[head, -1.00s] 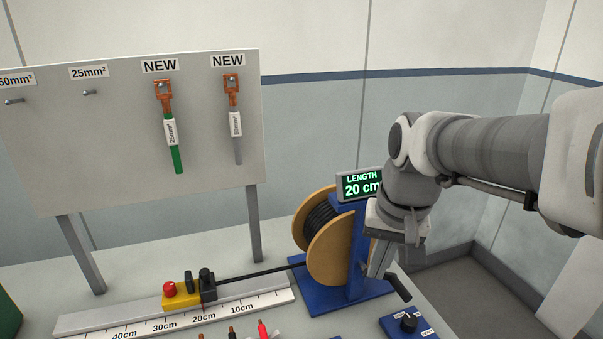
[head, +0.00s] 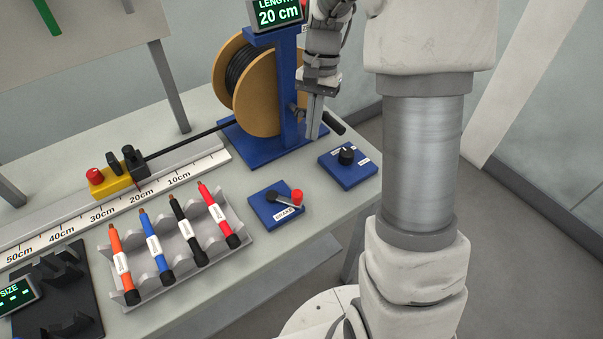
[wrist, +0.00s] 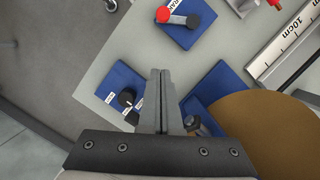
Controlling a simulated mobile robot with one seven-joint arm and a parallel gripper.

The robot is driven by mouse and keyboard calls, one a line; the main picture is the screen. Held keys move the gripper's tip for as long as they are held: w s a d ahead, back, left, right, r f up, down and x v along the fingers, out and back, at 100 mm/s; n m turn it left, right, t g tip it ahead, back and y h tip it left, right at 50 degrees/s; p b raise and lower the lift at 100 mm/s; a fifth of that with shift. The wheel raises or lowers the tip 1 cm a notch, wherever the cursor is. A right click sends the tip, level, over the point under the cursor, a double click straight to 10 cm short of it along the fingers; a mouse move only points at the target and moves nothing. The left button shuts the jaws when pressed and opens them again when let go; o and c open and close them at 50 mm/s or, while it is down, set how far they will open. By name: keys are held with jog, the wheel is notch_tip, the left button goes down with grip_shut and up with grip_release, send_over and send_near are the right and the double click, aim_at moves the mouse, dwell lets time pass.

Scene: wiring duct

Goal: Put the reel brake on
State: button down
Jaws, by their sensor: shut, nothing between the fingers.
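The brake is a blue plate (head: 264,212) on the bench, with a grey lever (head: 285,199) pivoted on a dark knob and ending in a red ball (head: 297,196). Its label reads as brake. In the wrist view the red ball (wrist: 163,14) and lever (wrist: 180,19) lie at the top, beyond my fingertips. The cable reel (head: 243,85) stands in a blue frame, its black cable running left. My gripper (head: 314,132) is shut and empty beside the reel frame, near the crank handle (head: 333,123). Its fingers (wrist: 161,72) also show in the wrist view, apart from the lever.
A blue plate with a black rotary knob (head: 346,156) sits right of the brake. A grey rack (head: 245,241) of coloured cable pieces lies left of it. The display (head: 275,13) reads 20 cm.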

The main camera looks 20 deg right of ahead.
dwell(0.3)
jog(key=b+x, duration=0.1)
jog(key=x, duration=0.9)
jog(key=shift+f, duration=0.15)
jog(key=shift+s+a, duration=0.8)
jog(key=shift+s, duration=0.25)
jog(key=shift+s+a, duration=0.45)
jog(key=shift+s, duration=0.15)
